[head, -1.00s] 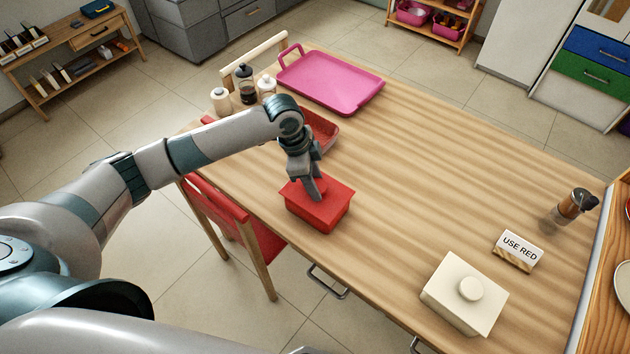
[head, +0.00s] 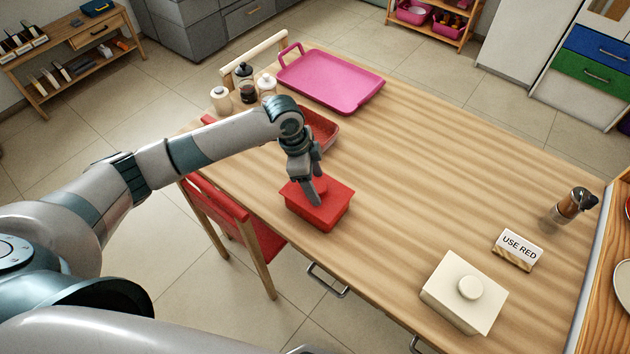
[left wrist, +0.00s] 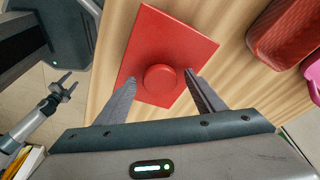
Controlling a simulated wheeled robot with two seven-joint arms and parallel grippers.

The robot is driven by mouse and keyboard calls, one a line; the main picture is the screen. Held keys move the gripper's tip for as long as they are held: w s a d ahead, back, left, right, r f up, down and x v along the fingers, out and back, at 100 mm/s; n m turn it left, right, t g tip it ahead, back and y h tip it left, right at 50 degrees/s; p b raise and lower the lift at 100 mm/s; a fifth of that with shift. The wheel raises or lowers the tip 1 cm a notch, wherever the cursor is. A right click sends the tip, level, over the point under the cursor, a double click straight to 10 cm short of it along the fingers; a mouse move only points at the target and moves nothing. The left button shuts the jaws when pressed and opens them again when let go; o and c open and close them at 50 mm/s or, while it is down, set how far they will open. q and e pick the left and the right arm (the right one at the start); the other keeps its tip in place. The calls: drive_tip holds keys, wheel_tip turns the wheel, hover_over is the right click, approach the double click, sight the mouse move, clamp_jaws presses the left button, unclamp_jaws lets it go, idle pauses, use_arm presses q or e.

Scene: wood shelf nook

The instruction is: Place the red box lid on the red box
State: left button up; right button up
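The red box (head: 322,220) stands near the table's left front edge. The red lid (head: 335,192) lies over its top and looks flat and in line with it. In the left wrist view the lid (left wrist: 185,38) shows its round red knob (left wrist: 160,78). My left gripper (head: 313,199) is just above the lid. In the left wrist view its fingers (left wrist: 160,77) are apart, one on each side of the knob, with gaps showing. The knob is mostly hidden in the head view. My right gripper (left wrist: 68,83) shows small in the left wrist view, away from the box, its fingers apart.
A red basket (head: 322,130) and a pink tray (head: 330,82) lie behind the box. A cream lidded box (head: 464,292), a "USE RED" sign (head: 518,249) and a pepper mill (head: 574,206) stand at right. A red chair (head: 235,215) is at the left edge. The table's middle is clear.

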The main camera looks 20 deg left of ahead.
use_arm(q)
drive_tip(key=shift+r, duration=0.1)
drive_tip(key=shift+a+r, duration=0.15)
drive_tip(key=shift+r, duration=0.25)
drive_tip(key=b+v, duration=0.3)
drive_tip(key=v, duration=1.3)
drive_tip(key=shift+a+r+b, duration=0.15)
drive_tip(key=shift+b, duration=0.25)
drive_tip(key=shift+s, duration=0.15)
